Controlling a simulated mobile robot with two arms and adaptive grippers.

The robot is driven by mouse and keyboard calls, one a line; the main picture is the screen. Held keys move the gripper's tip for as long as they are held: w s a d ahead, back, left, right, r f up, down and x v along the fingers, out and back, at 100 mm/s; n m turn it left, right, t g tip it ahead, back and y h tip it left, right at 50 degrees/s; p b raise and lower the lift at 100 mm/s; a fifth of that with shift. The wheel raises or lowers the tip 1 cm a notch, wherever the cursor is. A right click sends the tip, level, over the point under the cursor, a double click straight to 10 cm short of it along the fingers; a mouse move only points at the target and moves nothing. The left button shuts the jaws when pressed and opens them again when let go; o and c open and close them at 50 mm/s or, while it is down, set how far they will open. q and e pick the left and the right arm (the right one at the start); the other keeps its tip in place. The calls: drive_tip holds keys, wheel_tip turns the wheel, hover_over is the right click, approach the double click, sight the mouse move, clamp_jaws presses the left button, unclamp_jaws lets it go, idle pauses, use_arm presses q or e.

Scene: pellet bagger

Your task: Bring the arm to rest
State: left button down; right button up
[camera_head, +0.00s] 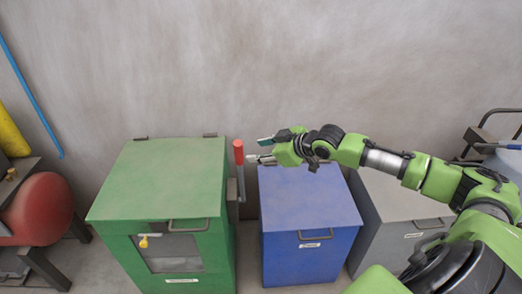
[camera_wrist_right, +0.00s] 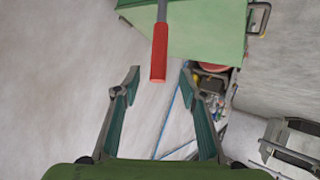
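My right gripper (camera_head: 258,149) reaches in from the right in the head view, above the back left part of the blue box. A red-handled lever (camera_head: 238,152) stands upright just left of the fingertips, beside the green cabinet. My left gripper is not in either view.
The green cabinet (camera_head: 160,170) has a front window and a handle. The blue box (camera_head: 308,200) and a grey box (camera_head: 395,205) stand to its right. A red tank (camera_head: 42,208) is at far left. A plain wall (camera_head: 270,60) runs behind, with free room above the boxes.

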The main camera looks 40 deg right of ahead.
drive_tip(key=shift+s+r, duration=0.15)
drive_tip(key=shift+s, duration=0.05)
idle(0.5)
